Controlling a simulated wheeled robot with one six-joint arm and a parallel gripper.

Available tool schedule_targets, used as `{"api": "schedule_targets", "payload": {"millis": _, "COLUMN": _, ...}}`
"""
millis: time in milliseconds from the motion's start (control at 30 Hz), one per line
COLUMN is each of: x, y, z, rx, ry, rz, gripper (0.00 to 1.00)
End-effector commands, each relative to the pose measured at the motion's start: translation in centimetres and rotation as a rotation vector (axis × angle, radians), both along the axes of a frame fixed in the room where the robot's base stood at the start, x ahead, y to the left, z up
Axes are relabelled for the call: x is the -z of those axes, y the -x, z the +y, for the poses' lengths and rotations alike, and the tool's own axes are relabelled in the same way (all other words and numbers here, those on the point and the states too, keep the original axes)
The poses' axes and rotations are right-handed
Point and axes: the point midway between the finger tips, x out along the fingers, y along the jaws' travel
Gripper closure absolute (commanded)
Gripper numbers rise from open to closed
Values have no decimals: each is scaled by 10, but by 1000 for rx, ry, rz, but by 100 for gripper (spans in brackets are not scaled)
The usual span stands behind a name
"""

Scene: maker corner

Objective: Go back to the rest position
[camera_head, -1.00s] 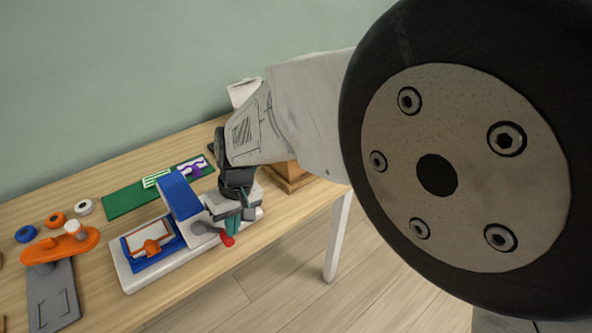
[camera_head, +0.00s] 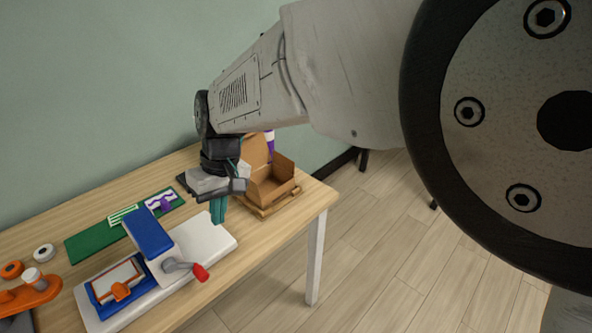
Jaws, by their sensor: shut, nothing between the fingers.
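My gripper (camera_head: 218,210) hangs from my arm above the back right part of the white machine base, fingers pointing down. Its teal fingers are together with nothing between them. The machine (camera_head: 213,240) has a white base, a blue head (camera_head: 148,233) and a grey lever with a red knob (camera_head: 201,273). The gripper is apart from the red knob, above and to the right of it in the picture. On the machine's front end, a blue frame (camera_head: 93,298) holds a white-and-brown plate with an orange piece (camera_head: 121,291).
An open cardboard box (camera_head: 272,185) stands behind my gripper near the table's right end. A green mat (camera_head: 88,243) with printed cards lies behind the machine. An orange holder (camera_head: 28,296) and tape rolls (camera_head: 44,252) are at left. Floor is clear right of the table (camera_head: 278,231).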

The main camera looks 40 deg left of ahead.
Motion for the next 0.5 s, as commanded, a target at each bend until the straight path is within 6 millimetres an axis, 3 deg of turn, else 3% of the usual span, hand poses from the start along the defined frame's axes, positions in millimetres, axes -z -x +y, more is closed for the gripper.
{"api": "schedule_targets", "payload": {"millis": 200, "x": -16, "y": -8, "z": -1, "rx": 0, "ry": 0, "rz": 0, "gripper": 100}}
{"api": "schedule_targets", "payload": {"millis": 500, "x": -14, "y": -8, "z": -5, "rx": 25, "ry": 18, "rz": 1, "gripper": 100}}
